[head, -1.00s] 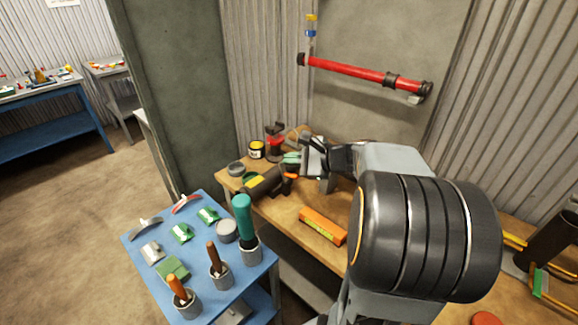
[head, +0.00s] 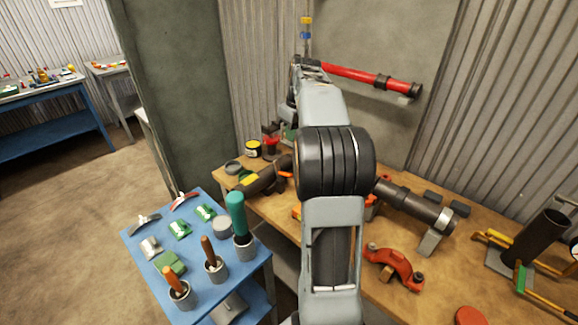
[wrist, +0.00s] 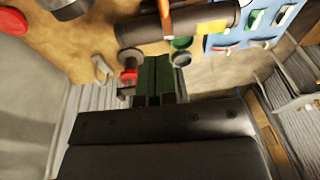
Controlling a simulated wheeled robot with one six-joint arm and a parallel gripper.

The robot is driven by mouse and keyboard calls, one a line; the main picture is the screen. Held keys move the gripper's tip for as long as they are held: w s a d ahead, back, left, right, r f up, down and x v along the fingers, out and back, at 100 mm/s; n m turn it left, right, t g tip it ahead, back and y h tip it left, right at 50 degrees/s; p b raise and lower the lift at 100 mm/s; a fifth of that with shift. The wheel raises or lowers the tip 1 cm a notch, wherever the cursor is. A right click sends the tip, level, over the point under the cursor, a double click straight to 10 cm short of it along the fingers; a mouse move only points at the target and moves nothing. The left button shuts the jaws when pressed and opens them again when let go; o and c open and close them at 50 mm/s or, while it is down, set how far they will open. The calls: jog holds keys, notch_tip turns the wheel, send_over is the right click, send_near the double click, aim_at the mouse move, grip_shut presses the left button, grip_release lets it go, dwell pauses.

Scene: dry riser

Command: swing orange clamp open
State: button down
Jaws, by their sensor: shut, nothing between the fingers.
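An orange clamp piece (wrist: 165,16) crosses a dark pipe with a yellow label in the wrist view. In the head view a bit of the orange clamp (head: 286,174) shows beside my arm; the rest is hidden, and I cannot tell its swing. My gripper (wrist: 154,60) has green fingertips, shut and empty, apart from the clamp in the picture. In the head view my gripper (head: 290,136) points down behind the dark pipe (head: 262,178), partly hidden by my arm.
A blue trolley (head: 195,250) with brushes and pads stands at left. A red pipe (head: 350,75) runs along the wall. A red curved part (head: 393,268) lies on the wooden bench (head: 430,295).

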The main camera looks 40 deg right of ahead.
jog(key=shift+s+a+f, duration=0.1)
jog(key=shift+a+f, duration=0.1)
jog(key=shift+f, duration=1.65)
jog(key=shift+a+f, duration=0.2)
jog(key=shift+f, duration=1.65)
jog(key=shift+s+a+f, duration=0.1)
jog(key=shift+a+f, duration=0.1)
jog(key=shift+f, duration=1.65)
jog(key=b, duration=0.1)
jog(key=f+b, duration=0.1)
jog(key=shift+s+f+t+b, duration=0.2)
jog(key=shift+s+t+b, duration=0.1)
jog(key=shift+t+b, duration=0.1)
jog(key=shift+s+r, duration=0.1)
jog(key=shift+r, duration=0.1)
